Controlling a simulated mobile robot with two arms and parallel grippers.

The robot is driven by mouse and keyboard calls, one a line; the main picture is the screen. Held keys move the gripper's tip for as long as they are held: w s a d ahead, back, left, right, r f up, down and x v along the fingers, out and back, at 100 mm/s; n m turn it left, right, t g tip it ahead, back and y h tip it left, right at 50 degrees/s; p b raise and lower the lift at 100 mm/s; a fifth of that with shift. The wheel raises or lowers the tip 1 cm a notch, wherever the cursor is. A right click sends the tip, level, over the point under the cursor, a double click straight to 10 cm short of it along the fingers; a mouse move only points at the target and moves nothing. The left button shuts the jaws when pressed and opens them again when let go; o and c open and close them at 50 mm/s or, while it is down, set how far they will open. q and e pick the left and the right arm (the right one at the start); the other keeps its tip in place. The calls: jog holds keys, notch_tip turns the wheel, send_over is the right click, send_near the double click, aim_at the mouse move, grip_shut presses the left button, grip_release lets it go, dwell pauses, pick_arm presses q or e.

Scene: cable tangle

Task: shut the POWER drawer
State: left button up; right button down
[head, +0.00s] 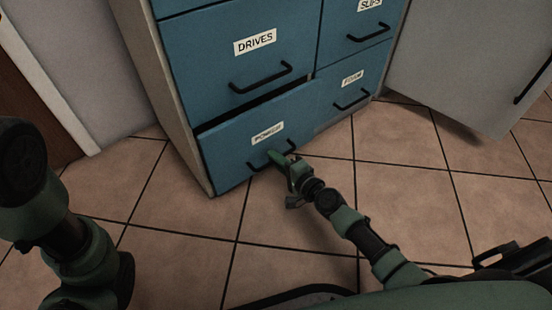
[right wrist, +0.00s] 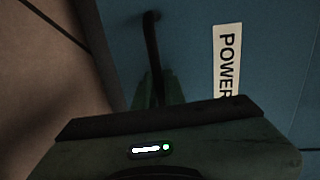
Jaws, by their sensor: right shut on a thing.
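The POWER drawer (head: 236,134) is the blue bottom-left drawer of the cabinet. It stands partly out, with a dark gap above its front. Its white POWER label (head: 267,133) also shows in the right wrist view (right wrist: 227,62). Its dark bar handle (head: 256,167) runs between the fingers of my right gripper (head: 283,157), which is shut on it. In the right wrist view the handle (right wrist: 152,45) rises from between the fingertips. My left arm is at the left of the head view, but I cannot make out its gripper's fingers.
The DRIVES drawer (head: 220,60) above and the FOAM drawer (head: 352,85) at the right look closed. A grey cabinet or appliance (head: 455,65) with a dark handle stands at the right. The tiled floor (head: 190,250) in front is clear.

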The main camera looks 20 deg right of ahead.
jog(key=shift+w, duration=0.1)
dwell(0.7)
jog(key=x, duration=0.3)
jog(key=shift+w+r, duration=0.25)
jog(key=shift+r, duration=0.1)
jog(key=c, duration=1.5)
grip_release()
jog(key=shift+w+a, duration=0.1)
jog(key=shift+a, duration=0.05)
jog(key=p+v, duration=0.1)
jog(key=v, duration=0.6)
jog(key=shift+s, duration=0.4)
